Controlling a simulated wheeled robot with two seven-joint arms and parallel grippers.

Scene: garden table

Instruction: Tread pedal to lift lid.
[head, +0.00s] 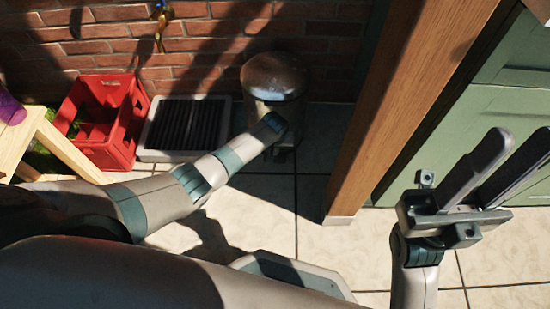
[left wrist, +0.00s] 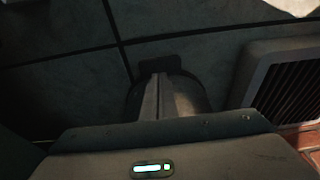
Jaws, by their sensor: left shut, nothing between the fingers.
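The bin with a rounded metal lid (head: 275,76) stands against the brick wall in the head view, and its lid is down. My left arm reaches to its front. My left gripper (head: 284,152) is low at the foot of the bin, mostly hidden by my wrist. In the left wrist view its fingers (left wrist: 160,80) are shut and empty. A dark tab that looks like the pedal (left wrist: 180,64) shows just past the fingertips; I cannot tell whether they touch. My right gripper (head: 522,142) is open and empty at the right, far from the bin.
A black-slatted vent box (head: 185,128) and a red crate (head: 105,150) stand left of the bin. A wooden post (head: 395,105) and green cabinet (head: 512,105) stand to the right. Tiled floor (head: 270,215) is clear before the bin.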

